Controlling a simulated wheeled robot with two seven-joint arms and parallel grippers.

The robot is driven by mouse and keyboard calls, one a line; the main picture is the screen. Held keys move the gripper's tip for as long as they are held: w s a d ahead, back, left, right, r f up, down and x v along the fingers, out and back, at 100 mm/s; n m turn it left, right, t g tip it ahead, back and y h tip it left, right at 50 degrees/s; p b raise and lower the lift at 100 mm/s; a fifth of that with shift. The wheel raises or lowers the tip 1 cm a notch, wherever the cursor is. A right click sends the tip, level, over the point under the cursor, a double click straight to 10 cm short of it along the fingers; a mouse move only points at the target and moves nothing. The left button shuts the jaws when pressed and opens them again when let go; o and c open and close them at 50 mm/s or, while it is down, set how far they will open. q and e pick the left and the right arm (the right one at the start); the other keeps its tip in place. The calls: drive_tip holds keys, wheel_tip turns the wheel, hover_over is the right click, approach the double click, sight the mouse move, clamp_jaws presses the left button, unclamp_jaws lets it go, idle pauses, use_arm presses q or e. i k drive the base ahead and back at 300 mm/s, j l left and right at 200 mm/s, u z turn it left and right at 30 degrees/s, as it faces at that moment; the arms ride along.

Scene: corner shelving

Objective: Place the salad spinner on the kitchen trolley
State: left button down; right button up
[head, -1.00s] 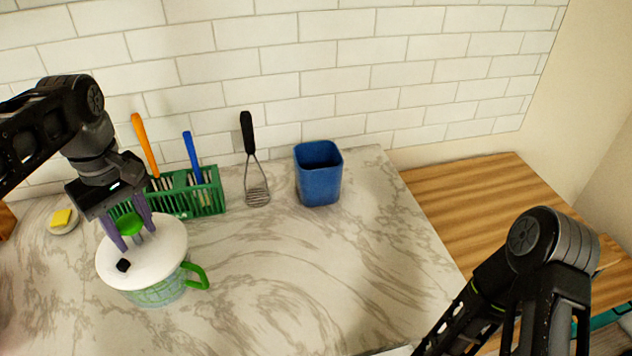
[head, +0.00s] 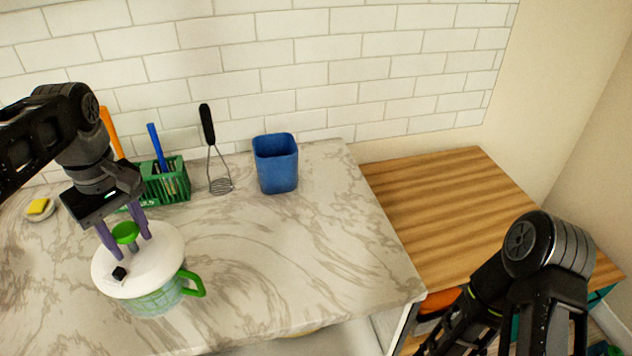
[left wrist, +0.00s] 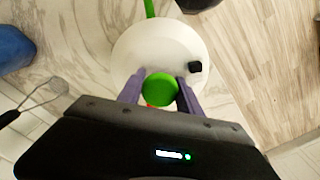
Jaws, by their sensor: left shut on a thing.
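The salad spinner (head: 155,301) has a white lid, a green knob, a pale green bowl and a green side handle. It stands at the left front of the marble counter in the head view. My left gripper (head: 125,236) is above the lid with its purple fingers shut on the green knob. In the left wrist view the knob (left wrist: 160,89) sits between the two fingers. The kitchen trolley (head: 450,205) has a wooden top and stands right of the counter; its top looks bare. My right arm reaches up at the lower right, but its gripper is out of view.
A green rack (head: 165,183) with utensils, a masher (head: 211,150) and a blue container (head: 276,163) line the back of the marble counter (head: 300,250). A yellow sponge (head: 38,206) lies on a dish at left. The counter's middle is clear.

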sight(458, 216)
drive_tip(key=l, duration=2.3)
drive_tip(key=i+l, duration=1.25)
drive_tip(key=i+l+z, duration=0.05)
